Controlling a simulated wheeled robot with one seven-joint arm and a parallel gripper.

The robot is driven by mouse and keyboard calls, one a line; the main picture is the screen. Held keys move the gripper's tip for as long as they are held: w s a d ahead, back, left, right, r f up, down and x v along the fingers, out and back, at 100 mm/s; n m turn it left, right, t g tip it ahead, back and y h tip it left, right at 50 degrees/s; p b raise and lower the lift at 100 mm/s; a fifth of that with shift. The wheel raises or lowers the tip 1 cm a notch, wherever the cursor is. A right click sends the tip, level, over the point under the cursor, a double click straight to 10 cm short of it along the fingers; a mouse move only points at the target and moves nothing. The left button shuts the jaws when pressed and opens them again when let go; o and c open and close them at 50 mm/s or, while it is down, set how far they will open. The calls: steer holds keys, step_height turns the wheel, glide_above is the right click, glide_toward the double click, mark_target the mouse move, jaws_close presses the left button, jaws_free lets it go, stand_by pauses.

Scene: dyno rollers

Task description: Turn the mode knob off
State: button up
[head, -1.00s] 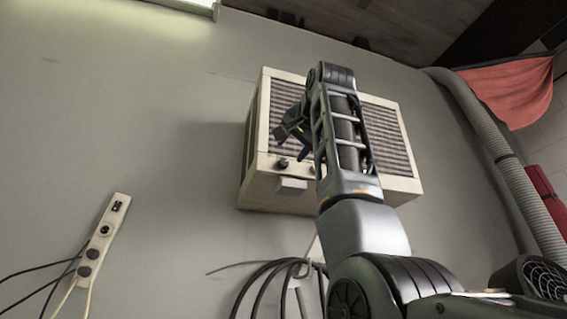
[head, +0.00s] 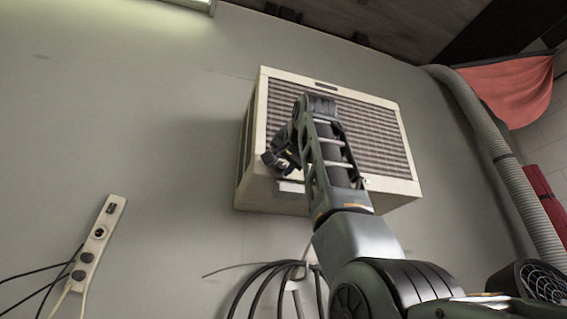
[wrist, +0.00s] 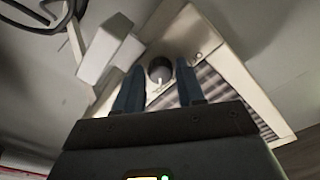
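The wall air unit (head: 402,188) is a cream box with a brown slatted grille, fixed on the grey wall. In the wrist view a round dark knob (wrist: 158,74) with a pale pointer sits on its cream panel. My gripper (wrist: 160,64) is open, with one blue-grey finger on each side of the knob. I cannot tell whether the fingers touch it. In the head view my gripper (head: 279,160) is at the unit's lower left and hides the knob. I cannot read any markings around the knob.
A pale block (wrist: 112,48) projects beside the knob, below the panel; it also shows in the head view (head: 290,187). Black cable coils (head: 262,290) hang under the unit. A power strip (head: 99,240) is on the wall at left, and a grey hose (head: 497,150) runs at right.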

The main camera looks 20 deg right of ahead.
jaws_close()
steer(key=shift+n, duration=0.3)
steer(key=n, duration=0.3)
steer(key=shift+d+n, duration=0.1)
steer(key=shift+n, duration=0.2)
steer(key=n, duration=0.3)
steer(key=shift+n, duration=0.4)
steer(key=n, duration=0.6)
steer(key=shift+n, duration=0.3)
steer(key=n, duration=0.5)
steer(key=shift+n+y, duration=0.3)
steer(key=shift+n, duration=0.1)
steer(key=shift+o, duration=1.7)
jaws_free()
